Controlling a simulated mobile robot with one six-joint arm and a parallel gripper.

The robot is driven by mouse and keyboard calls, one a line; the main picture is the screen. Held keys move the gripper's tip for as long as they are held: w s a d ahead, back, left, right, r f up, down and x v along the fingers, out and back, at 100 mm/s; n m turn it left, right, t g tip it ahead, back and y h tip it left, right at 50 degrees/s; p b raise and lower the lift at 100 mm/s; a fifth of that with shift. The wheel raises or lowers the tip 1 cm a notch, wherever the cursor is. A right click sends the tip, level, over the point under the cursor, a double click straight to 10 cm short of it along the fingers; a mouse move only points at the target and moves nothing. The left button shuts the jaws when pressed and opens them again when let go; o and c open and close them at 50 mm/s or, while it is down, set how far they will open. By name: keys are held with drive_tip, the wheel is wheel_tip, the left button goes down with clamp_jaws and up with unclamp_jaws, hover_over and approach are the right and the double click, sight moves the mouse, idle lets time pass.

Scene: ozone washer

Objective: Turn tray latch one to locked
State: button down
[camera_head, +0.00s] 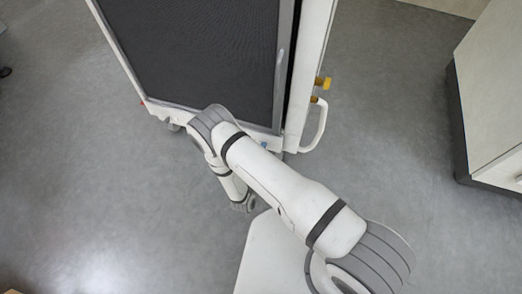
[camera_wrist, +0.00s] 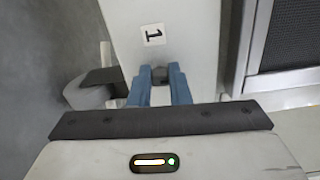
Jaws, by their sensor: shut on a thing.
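In the wrist view, my gripper (camera_wrist: 160,84) has its two blue fingers closed around a small dark latch piece (camera_wrist: 160,74) on a white panel (camera_wrist: 190,35). A tag with a black "1" (camera_wrist: 154,34) is on the panel just beyond the fingertips, so this looks like tray latch one. The fingers hide most of the latch, and I cannot tell its turned position. In the head view, the white washer (camera_head: 318,40) with a dark front panel (camera_head: 200,50) stands at the top. My gripper and the latch cannot be made out there.
A pale cabinet (camera_head: 495,90) stands at the right. Grey floor (camera_head: 390,100) is clear between them. A grey and black part (camera_wrist: 95,90) lies left of my fingers.

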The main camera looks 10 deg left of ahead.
drive_tip(key=shift+n, duration=0.5)
drive_tip(key=c, duration=1.3)
unclamp_jaws()
drive_tip(key=shift+c, duration=0.2)
drive_tip(key=s+p, duration=0.2)
drive_tip(key=s, duration=0.5)
drive_tip(key=shift+s+a, duration=0.3)
drive_tip(key=shift+s, duration=0.05)
